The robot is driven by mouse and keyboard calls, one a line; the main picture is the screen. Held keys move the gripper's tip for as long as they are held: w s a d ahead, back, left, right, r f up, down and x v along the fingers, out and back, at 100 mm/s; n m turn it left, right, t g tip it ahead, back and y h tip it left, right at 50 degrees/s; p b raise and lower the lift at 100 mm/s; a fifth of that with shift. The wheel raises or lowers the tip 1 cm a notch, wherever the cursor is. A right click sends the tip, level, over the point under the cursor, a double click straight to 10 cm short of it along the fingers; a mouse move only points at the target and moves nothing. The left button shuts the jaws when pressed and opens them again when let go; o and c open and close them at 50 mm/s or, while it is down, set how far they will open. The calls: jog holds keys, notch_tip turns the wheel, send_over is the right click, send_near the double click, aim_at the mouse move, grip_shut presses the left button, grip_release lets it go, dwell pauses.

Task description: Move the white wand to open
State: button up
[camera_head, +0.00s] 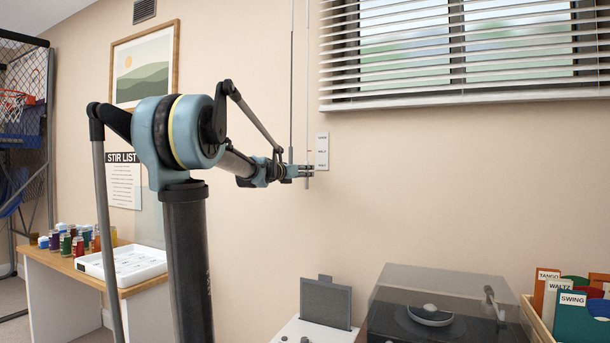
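A thin pale wand (307,100) hangs upright at the left side of the window blind, against the wall. Its lower end shows just below my gripper (306,171). A second thin, greyer rod or cord (291,90) hangs just left of it. My gripper is at the wand's lower part, its fingertips overlapping the wand in this view. It is too small to tell whether the fingers are closed on the wand or only beside it. The white blind (400,75) has tilted slats with gaps, and the window shows through. A small white label plate (322,151) is on the wall just right of the wand; its words are not clearly legible.
A record player (440,305) under a clear lid stands below, with a crate of record sleeves (540,318) to its right. A grey panel (326,304) on a white device is left of it. A side table (60,262) holds small jars and a white tray (122,262).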

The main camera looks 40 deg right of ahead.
aim_at(306, 155)
jog(key=shift+x, duration=0.8)
grip_shut()
jog(key=shift+r, duration=0.15)
jog(key=shift+w+r, duration=0.15)
jog(key=shift+r, duration=2.9)
grip_release()
jog(key=shift+a+r, duration=0.1)
jog(key=shift+a, duration=0.05)
